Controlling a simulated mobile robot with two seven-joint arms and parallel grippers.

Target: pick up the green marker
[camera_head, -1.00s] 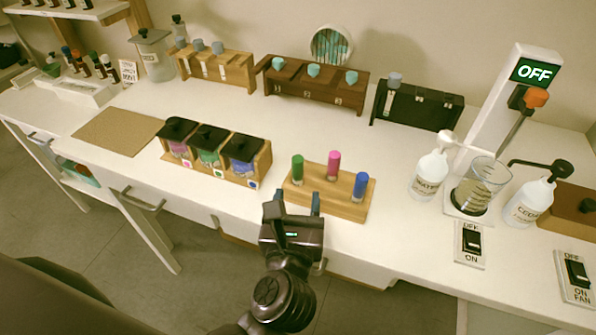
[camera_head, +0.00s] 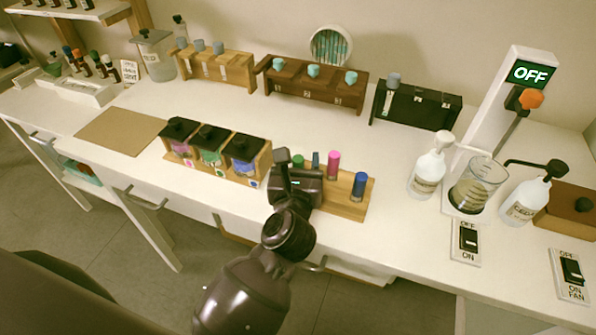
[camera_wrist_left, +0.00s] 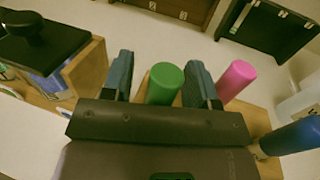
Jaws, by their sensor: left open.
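The green marker (camera_head: 298,161) stands in the wooden marker block (camera_head: 345,207), mostly hidden behind my left gripper in the head view. In the left wrist view the green marker (camera_wrist_left: 165,83) shows its round top between the two fingers of my left gripper (camera_wrist_left: 160,80), with a small gap on each side. In the head view my left gripper (camera_head: 299,160) is over the left end of the block, open. The pink marker (camera_head: 333,164) stands just right of the fingers, and the blue marker (camera_head: 359,186) stands farther right. My right gripper is not in view.
A wooden box with three black-lidded jars (camera_head: 208,147) stands close on the left. Bottle racks (camera_head: 315,84) line the back. White pump bottles (camera_head: 430,168) and a glass beaker (camera_head: 474,184) stand on the right. The table between block and racks is clear.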

